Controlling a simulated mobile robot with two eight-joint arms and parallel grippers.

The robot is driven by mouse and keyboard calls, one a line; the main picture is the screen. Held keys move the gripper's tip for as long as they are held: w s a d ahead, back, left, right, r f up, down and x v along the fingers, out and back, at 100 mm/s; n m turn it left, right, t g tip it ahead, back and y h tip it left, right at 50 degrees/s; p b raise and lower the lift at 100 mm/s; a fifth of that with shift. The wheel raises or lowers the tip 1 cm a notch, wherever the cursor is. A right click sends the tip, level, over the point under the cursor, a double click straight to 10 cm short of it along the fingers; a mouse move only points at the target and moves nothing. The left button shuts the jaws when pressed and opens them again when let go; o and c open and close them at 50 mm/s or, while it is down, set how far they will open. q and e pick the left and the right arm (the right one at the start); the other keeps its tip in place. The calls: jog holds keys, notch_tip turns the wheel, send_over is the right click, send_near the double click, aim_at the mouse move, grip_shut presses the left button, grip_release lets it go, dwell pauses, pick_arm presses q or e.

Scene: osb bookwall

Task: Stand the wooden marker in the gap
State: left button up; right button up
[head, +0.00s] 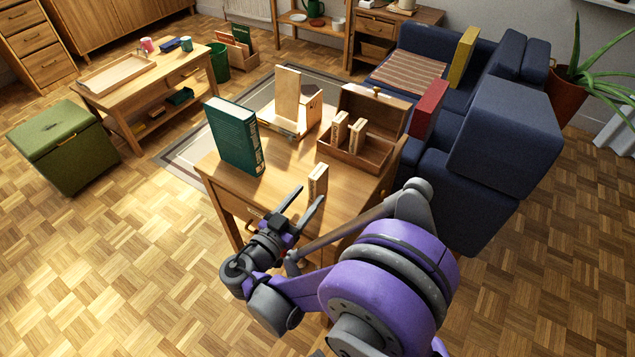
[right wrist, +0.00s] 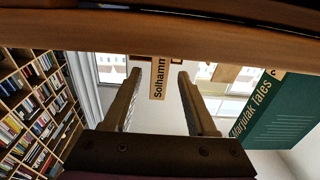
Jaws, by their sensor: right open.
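The wooden marker (head: 318,181) stands upright near the front edge of the wooden table (head: 285,190). In the right wrist view its lettered face (right wrist: 158,82) reads "Solhamm" and appears between the finger ends. My right gripper (head: 308,197) is open and empty at the table's front edge, its fingers pointing at the marker. I cannot tell whether they reach around it. Two similar wooden pieces, one left (head: 339,131) and one right (head: 357,136), stand in an open wooden box (head: 372,172), with a narrow gap between them. My left gripper is out of view.
A dark green book (head: 234,138) stands at the table's left; it also shows in the right wrist view (right wrist: 281,112). A pale wooden stand (head: 288,95) is at the back. A blue sofa (head: 480,165) with a red book (head: 429,108) stands close on the right.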

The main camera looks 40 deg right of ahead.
aim_at(312, 190)
jog(key=shift+x, duration=2)
grip_shut()
jog(key=shift+r, duration=0.25)
jog(key=shift+v, duration=4.25)
jog(key=shift+p, duration=0.3)
